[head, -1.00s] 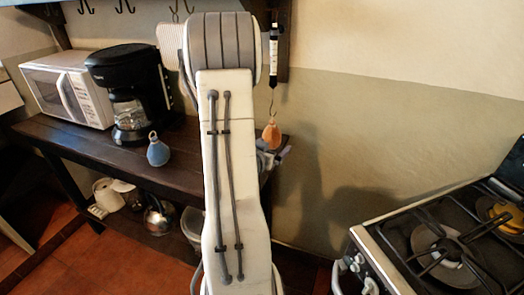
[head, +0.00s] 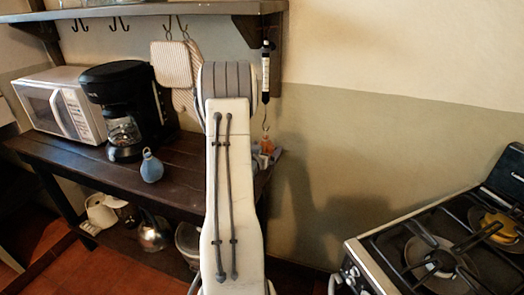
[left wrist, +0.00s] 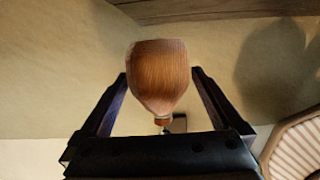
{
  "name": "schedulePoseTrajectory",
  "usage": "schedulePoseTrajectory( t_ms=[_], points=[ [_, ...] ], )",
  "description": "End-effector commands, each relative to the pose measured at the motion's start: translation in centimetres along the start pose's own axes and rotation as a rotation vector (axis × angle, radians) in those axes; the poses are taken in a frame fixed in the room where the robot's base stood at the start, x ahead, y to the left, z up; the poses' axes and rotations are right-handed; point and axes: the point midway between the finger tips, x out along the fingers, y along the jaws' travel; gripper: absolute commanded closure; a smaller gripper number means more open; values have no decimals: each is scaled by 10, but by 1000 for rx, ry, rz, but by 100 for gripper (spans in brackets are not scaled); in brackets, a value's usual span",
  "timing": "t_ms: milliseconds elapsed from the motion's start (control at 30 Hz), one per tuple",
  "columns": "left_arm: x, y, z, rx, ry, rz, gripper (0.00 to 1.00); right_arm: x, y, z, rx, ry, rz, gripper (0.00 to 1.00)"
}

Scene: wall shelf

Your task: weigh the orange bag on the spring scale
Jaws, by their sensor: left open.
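The spring scale (head: 265,72) hangs under the right end of the wall shelf, its hook at the bottom. The orange bag (head: 266,146) is at the hook, apparently hanging from it by its neck. My left gripper (head: 268,159) is at the bag, mostly hidden behind my own arm. In the left wrist view the orange bag (left wrist: 158,78) shows between the two spread fingers of my left gripper (left wrist: 158,76), with visible gaps on both sides. Its narrow neck points down in that picture, near a small grey piece. The scale's reading is too small to make out. My right gripper is out of view.
A blue bag (head: 151,167) stands on the dark table (head: 85,160) by the coffee maker (head: 122,105) and microwave (head: 62,104). Striped pot holders (head: 172,66) hang under the shelf (head: 150,9). A stove (head: 430,250) stands at the right. The wall between scale and stove is bare.

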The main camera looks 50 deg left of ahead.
Motion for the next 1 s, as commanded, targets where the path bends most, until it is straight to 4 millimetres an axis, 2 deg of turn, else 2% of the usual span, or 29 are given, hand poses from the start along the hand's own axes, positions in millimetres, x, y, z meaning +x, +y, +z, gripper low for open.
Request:
schedulePoseTrajectory(
  t_ms=[233,267,300,467,500,533,1000],
  points=[
    [1,0,0,-1,0,-1,0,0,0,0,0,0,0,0],
    [1,0,0,-1,0,-1,4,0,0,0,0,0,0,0],
    [1,0,0,-1,0,-1,19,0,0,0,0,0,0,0],
    [1,-1,0,-1,0,-1,80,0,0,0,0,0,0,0],
    [1,-1,0,-1,0,-1,96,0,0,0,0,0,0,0],
    [1,-1,0,-1,0,-1,100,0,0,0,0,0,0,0],
    [1,2,-13,0,0,-1,100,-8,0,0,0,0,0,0]
  ],
)
